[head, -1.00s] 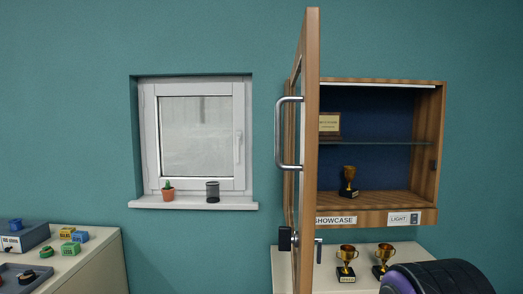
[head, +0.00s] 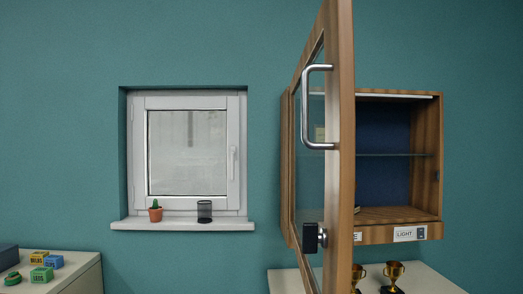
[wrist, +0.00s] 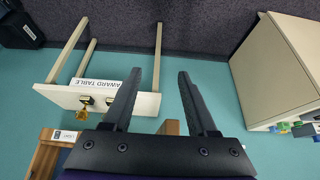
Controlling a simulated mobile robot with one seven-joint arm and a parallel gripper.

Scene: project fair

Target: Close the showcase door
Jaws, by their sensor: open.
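The wooden showcase (head: 428,165) hangs on the wall at the right of the head view. Its glass-paned door (head: 346,180) stands wide open, swung out toward me and seen nearly edge-on. A metal bar handle (head: 305,110) is on the door's left face. A black lock block (head: 310,238) sits below it. In the wrist view my gripper (wrist: 159,75) is open, with nothing between its fingertips. A piece of wood (wrist: 170,127), seemingly the door, shows behind the finger bases. The showcase's corner (wrist: 45,155) is at lower left there. The gripper is out of the head view.
An award table (wrist: 145,103) with gold trophies (head: 394,272) stands below the showcase. A window sill (head: 180,225) holds a cactus pot and a dark cup. A cabinet (head: 80,275) with small coloured boxes is at lower left. The wall between is bare.

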